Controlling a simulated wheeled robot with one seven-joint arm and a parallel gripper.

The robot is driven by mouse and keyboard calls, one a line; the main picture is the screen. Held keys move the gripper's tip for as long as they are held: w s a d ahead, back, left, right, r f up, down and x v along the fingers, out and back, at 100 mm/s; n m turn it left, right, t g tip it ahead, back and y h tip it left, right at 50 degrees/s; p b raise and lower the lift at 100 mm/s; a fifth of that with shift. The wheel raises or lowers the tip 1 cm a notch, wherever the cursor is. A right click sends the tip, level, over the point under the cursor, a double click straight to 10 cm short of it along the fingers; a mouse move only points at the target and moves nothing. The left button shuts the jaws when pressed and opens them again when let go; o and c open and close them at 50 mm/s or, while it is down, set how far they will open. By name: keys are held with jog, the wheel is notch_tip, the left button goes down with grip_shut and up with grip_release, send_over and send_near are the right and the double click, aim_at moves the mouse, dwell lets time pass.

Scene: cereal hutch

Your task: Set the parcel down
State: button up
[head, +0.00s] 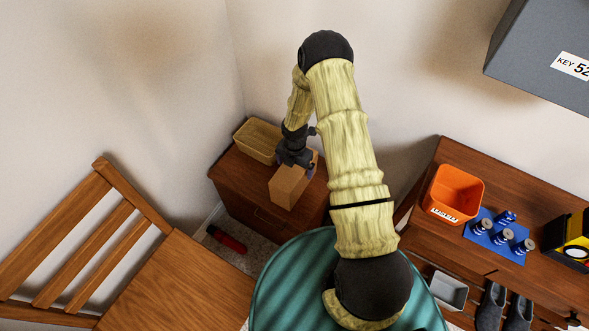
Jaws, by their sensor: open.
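A brown cardboard parcel (289,188) stands on the right part of a dark wooden cabinet (229,173). My gripper (298,163) is at the parcel's upper side, close over it. Its jaws are open, but the fingertips are partly hidden by the wrist and the parcel, so I cannot tell whether they touch it. My arm hides the area to the right of the parcel.
A tan basket (258,140) stands on the cabinet behind the parcel. A wooden chair (170,285) is at left. An orange bin (453,194) and a blue mat (485,242) with several blue items are on the right-hand table. A grey box (545,50) hangs upper right.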

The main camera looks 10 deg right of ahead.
notch_tip(320, 180, up, 9)
jog(key=shift+r+p, duration=0.15)
jog(key=shift+p, duration=0.25)
dwell(0.4)
jog(key=s+r+m+t, duration=0.1)
jog(key=s+r+m, duration=0.8)
jog(key=r+m, duration=0.3)
jog(key=s+r+m+t, duration=0.1)
jog(key=s+r+m, duration=0.8)
jog(key=r+m, duration=0.3)
jog(key=m, duration=0.3)
jog(key=shift+d+r+t, duration=0.2)
jog(key=shift+r+t, duration=0.1)
jog(key=shift+r, duration=0.1)
jog(key=shift+w, duration=0.1)
